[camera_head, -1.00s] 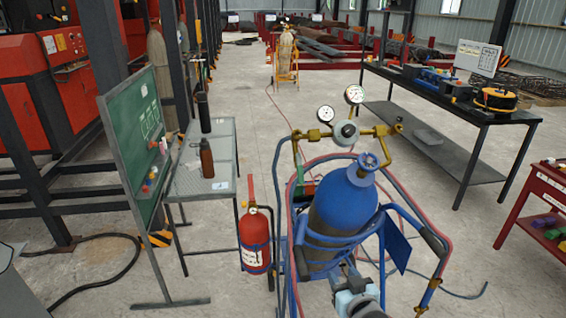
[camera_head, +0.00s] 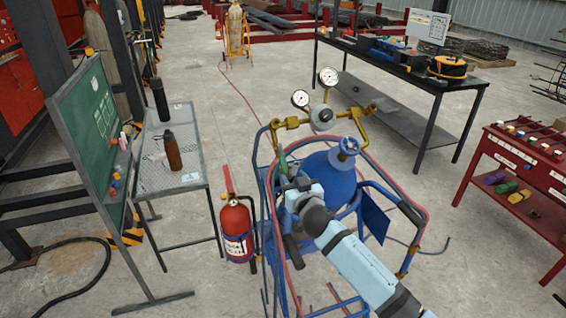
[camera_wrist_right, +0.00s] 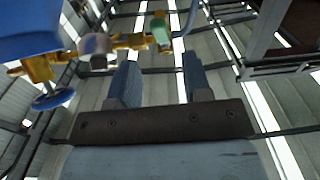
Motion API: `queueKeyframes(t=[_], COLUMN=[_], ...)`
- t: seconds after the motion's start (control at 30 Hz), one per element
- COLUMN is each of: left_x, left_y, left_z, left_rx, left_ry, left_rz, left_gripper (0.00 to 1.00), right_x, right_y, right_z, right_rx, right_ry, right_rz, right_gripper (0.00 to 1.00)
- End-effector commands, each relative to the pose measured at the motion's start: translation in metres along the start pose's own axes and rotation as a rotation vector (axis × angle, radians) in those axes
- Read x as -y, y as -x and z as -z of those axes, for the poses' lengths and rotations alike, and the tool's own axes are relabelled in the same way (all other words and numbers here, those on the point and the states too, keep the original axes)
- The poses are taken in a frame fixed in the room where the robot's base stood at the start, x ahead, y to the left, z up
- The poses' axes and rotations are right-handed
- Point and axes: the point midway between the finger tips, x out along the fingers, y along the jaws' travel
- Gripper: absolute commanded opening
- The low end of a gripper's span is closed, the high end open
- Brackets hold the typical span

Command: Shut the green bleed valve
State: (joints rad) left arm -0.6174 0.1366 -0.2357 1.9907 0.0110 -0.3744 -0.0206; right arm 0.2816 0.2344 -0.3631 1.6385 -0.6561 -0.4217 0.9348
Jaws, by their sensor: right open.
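The green bleed valve (camera_head: 282,161) shows as a small green piece below the left end of the brass pipework, in front of my right gripper. In the right wrist view a green piece (camera_wrist_right: 160,30) sits on the brass fitting (camera_wrist_right: 125,42), beyond the fingertips. My right gripper (camera_head: 284,184) is beside the blue gas cylinder (camera_head: 330,178), on its left. In the right wrist view its two blue fingers (camera_wrist_right: 157,82) stand apart with nothing between them. The fingers look apart from the valve. My left gripper is out of view.
Two gauges (camera_head: 328,76) and a grey regulator (camera_head: 322,118) stand above the cylinder. The blue cart frame (camera_head: 268,215) and red hose surround it. A fire extinguisher (camera_head: 237,230) stands left. A red tool cart (camera_head: 520,170) is right. Floor between the cart and black bench (camera_head: 420,85) is open.

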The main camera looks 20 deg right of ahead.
Motion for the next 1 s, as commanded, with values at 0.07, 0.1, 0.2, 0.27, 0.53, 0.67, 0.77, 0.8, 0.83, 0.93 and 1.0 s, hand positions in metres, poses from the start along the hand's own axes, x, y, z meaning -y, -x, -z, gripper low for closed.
queueKeyframes(t=[0.07, 0.1, 0.2, 0.27, 0.53, 0.67, 0.77, 0.8, 0.83, 0.93, 1.0], left_x=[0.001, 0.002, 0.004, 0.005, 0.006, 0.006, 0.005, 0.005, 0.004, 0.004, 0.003], left_y=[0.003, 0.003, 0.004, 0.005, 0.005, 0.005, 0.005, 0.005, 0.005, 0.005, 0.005], left_z=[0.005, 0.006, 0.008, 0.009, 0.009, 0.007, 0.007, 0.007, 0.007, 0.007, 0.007], left_rx=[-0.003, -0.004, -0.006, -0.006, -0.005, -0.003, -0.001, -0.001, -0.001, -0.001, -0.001], left_ry=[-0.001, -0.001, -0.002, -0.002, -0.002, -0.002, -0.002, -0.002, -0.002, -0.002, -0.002], left_rz=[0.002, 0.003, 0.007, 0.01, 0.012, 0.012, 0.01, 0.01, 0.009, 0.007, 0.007], left_gripper=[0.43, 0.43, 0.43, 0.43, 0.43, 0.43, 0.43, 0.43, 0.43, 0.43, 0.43], right_x=[0.0, 0.0, 0.0, 0.0, 0.0, 0.0, 0.0, 0.0, 0.0, 0.0, 0.0], right_y=[-0.019, -0.027, -0.046, -0.056, -0.079, -0.081, -0.081, -0.081, -0.08, -0.08, -0.08], right_z=[0.003, 0.003, 0.002, 0.002, 0.0, -0.001, -0.001, -0.001, -0.001, 0.0, 0.0], right_rx=[0.0, 0.0, 0.0, 0.0, 0.001, 0.001, 0.001, 0.001, 0.001, 0.001, 0.001], right_ry=[0.001, 0.001, 0.0, 0.001, 0.0, 0.0, 0.0, 0.0, 0.0, 0.0, 0.0], right_rz=[-0.001, -0.001, -0.001, -0.001, 0.0, 0.001, 0.0, 0.0, 0.0, 0.0, 0.0], right_gripper=[0.45, 0.45, 0.45, 0.45, 0.45, 0.45, 0.45, 0.45, 0.42, 0.19, 0.03])
